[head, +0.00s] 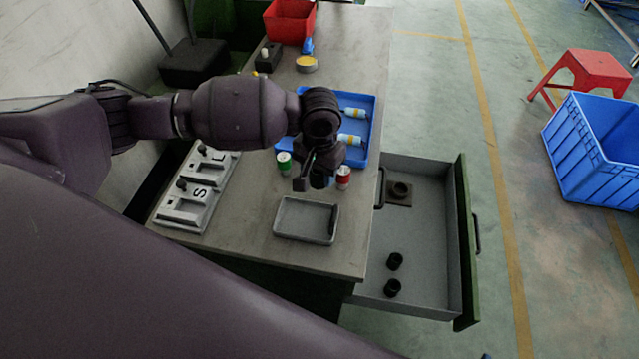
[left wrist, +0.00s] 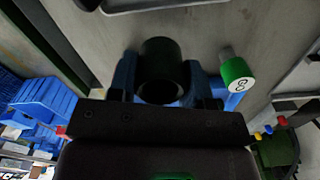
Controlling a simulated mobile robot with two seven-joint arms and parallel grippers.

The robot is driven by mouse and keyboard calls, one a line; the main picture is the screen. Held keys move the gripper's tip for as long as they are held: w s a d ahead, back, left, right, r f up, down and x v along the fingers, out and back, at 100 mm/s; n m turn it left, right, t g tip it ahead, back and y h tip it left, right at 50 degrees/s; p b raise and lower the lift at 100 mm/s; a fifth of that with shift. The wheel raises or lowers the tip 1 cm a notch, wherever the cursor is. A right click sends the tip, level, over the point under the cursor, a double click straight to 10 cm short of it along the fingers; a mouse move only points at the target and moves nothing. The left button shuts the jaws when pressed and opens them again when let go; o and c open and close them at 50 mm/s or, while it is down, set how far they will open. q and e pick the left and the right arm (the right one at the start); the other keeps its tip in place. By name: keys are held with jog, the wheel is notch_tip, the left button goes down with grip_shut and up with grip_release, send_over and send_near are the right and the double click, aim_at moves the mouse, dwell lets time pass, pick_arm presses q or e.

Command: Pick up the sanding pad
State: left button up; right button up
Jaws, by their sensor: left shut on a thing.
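My left gripper (head: 318,178) is over the workbench, just behind the grey tray. In the left wrist view, its blue fingers (left wrist: 160,88) are shut on a black hollow cylinder (left wrist: 160,65). In the head view the gripper mostly hides this cylinder. A flat brown square (head: 398,193), which looks like the sanding pad, lies in the open drawer with a black round piece on it. The left gripper is apart from it, to its left. My right gripper is not in view.
The grey tray (head: 306,238) looks empty. Green (head: 284,163) and red (head: 343,177) capped pieces stand near the gripper. A blue tray (head: 367,103) holds bottles. A grey fixture (head: 185,208) lies at left.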

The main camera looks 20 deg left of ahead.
aim_at(319, 194)
pick_arm(q)
notch_tip(319, 194, down, 4)
jog(key=shift+f+b, duration=0.2)
jog(key=shift+b, duration=0.2)
jog(key=shift+f, duration=0.15)
jog(key=o, duration=0.8)
jog(key=shift+o, duration=0.6)
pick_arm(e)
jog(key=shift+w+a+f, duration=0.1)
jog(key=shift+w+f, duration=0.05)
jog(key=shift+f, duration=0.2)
